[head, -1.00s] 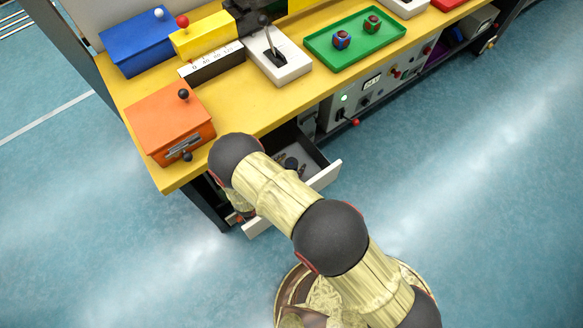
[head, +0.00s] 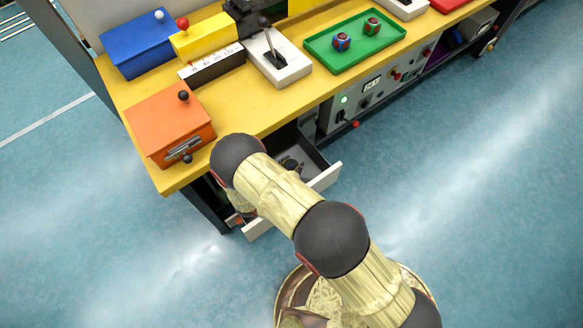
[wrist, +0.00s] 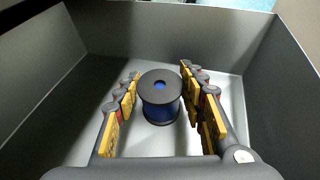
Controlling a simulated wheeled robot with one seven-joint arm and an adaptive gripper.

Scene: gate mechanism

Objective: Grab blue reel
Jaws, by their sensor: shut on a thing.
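The blue reel (wrist: 160,98) stands upright in the wrist view, a blue spool with dark grey round flanges and a hole in its top. It is inside the open drawer (wrist: 48,80), on or just above its light floor; I cannot tell which. My gripper (wrist: 161,88) is shut on the reel, with one yellow-padded finger on each side. In the head view the drawer (head: 325,179) shows its white front, pulled out under the table. My arm hides much of the drawer there, and the reel cannot be made out.
The drawer's walls stand close around my gripper. Above it is the yellow table (head: 245,121) with an orange box (head: 168,120) near the corner. A lever box (head: 280,62) and a green tray (head: 357,55) with two small cubes stand farther back. The floor in front is clear.

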